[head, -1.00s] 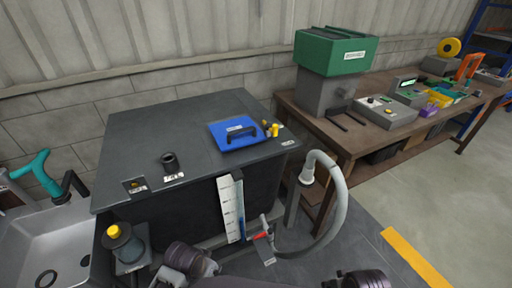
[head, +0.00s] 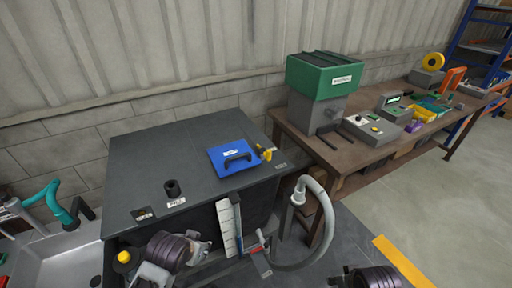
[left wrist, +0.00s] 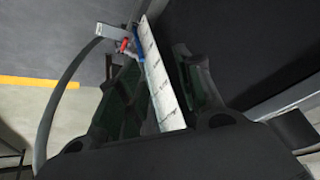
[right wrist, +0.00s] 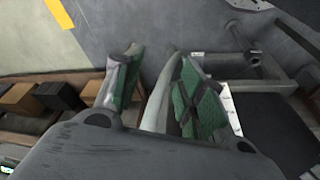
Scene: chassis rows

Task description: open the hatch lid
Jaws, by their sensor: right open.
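The hatch lid is a blue square plate (head: 228,167) with a black handle (head: 238,158), lying flat and closed on top of the dark tank (head: 150,153). Yellow fittings (head: 264,153) sit at its right edge. My left gripper (head: 202,247) is low in front of the tank's front edge, well apart from the lid. In the left wrist view its fingers (left wrist: 158,90) are spread, with the white gauge strip (left wrist: 160,75) showing between them. My right gripper (right wrist: 157,85) is open and empty. In the head view only its wrist part shows at the bottom right. Neither wrist view shows the lid.
A black stub pipe (head: 172,188) stands on the tank top. A grey hose (head: 325,205) curves at the tank's right, near a red-handled valve (head: 252,247). A workbench (head: 345,155) with a green-topped machine (head: 325,75) stands right. A sink (head: 60,245) is left. Space above the lid is clear.

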